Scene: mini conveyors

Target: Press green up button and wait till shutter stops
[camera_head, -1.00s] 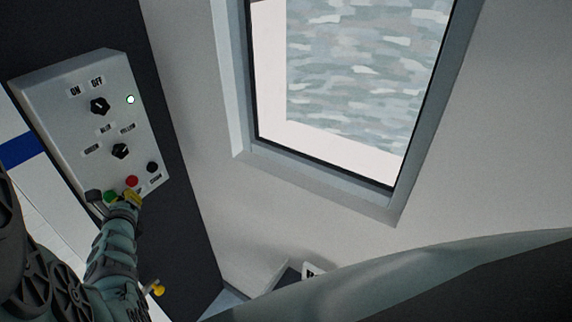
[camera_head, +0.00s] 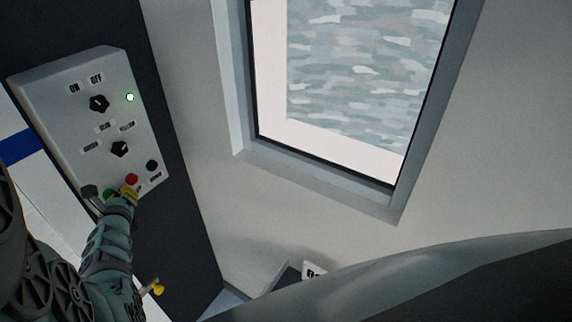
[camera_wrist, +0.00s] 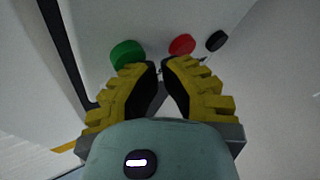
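The grey control panel (camera_head: 75,125) is on the dark column at the left of the head view. The green button (camera_head: 109,194) is at its lower end, partly hidden by my gripper (camera_head: 127,193). In the wrist view the green button (camera_wrist: 127,53) is just above and left of the left fingertip, which overlaps its lower edge; contact cannot be told. The red button (camera_wrist: 181,45) is just above the right fingertip, and the black button (camera_wrist: 216,40) is farther right. My gripper (camera_wrist: 160,66) has its yellow fingertips drawn together, with nothing held. The shutter cannot be identified.
A window (camera_head: 350,75) in a grey frame is in the wall to the right. My own body covers the lower right.

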